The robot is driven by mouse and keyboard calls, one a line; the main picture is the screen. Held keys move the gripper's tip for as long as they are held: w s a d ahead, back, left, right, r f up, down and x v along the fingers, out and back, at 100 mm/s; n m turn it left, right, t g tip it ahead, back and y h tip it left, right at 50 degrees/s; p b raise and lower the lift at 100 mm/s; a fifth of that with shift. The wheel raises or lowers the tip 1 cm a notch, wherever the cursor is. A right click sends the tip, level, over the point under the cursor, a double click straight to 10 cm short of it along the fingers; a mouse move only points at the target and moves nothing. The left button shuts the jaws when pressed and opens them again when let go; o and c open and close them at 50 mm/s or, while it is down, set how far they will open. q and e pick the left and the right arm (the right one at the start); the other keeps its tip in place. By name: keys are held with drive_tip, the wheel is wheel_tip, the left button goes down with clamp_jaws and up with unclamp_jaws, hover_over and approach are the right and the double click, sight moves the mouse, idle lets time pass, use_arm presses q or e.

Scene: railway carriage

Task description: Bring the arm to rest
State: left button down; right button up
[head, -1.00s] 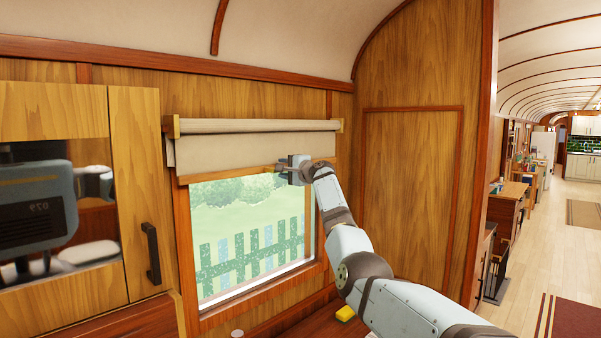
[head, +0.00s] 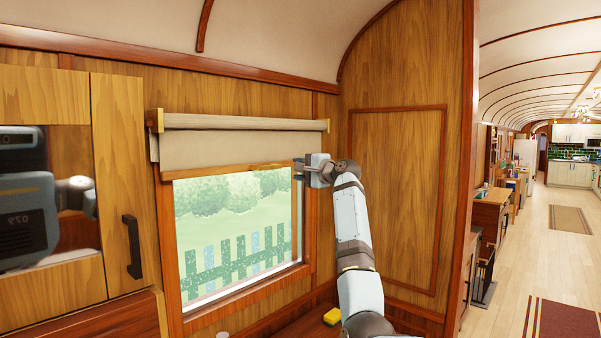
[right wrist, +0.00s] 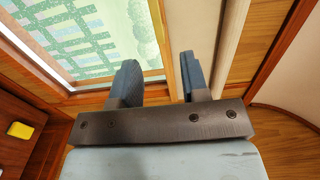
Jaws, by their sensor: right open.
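My right arm reaches up from the lower right in the head view. Its gripper (head: 299,171) is beside the upper right edge of the window, near the bottom of the beige roller blind (head: 222,148). In the right wrist view the two blue-grey fingers (right wrist: 158,82) stand apart with nothing between them. The blind's lower bar (head: 225,172) shows in the head view, clear of the fingers as far as I can tell. The blind covers the top part of the window (head: 238,225). My left gripper is not in view.
A wooden cabinet with a mirror panel and a dark handle (head: 132,246) is at the left. A yellow block (head: 332,316) lies on the wooden surface below the window. A panelled partition (head: 398,200) stands right of my arm. The carriage aisle (head: 545,250) is open at far right.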

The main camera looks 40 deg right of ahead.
idle(0.4)
drive_tip(key=w+a+f+n+g+h, duration=0.15)
drive_tip(key=a+f, duration=0.25)
drive_tip(key=f, duration=0.7)
drive_tip(key=a+f+n+g, duration=0.1)
drive_tip(key=a+f+n, duration=0.3)
drive_tip(key=f, duration=0.7)
drive_tip(key=s+a+f+n+g, duration=0.1)
drive_tip(key=s+a+f, duration=0.25)
drive_tip(key=f, duration=0.35)
drive_tip(key=s+a+f+n+p, duration=0.1)
drive_tip(key=s+a+f+n, duration=0.1)
drive_tip(key=a+f, duration=0.45)
drive_tip(key=s+a+f+n+g, duration=0.1)
drive_tip(key=s+a+f, duration=0.1)
drive_tip(key=f, duration=0.6)
drive_tip(key=s+a+f+n+g, duration=0.2)
drive_tip(key=s+a+f+n, duration=0.4)
drive_tip(key=s+a+f, duration=0.85)
drive_tip(key=s+a+f+n+y, duration=0.1)
drive_tip(key=s+a, duration=0.3)
drive_tip(key=s, duration=0.4)
drive_tip(key=s+a+f+n+y+p, duration=0.1)
drive_tip(key=s+a+f+n, duration=0.1)
drive_tip(key=s, duration=0.6)
drive_tip(key=s+a+f+n+y, duration=0.1)
drive_tip(key=s+a+f, duration=0.2)
drive_tip(key=s+a, duration=0.3)
drive_tip(key=shift+s+a, duration=0.15)
drive_tip(key=shift+s, duration=1)
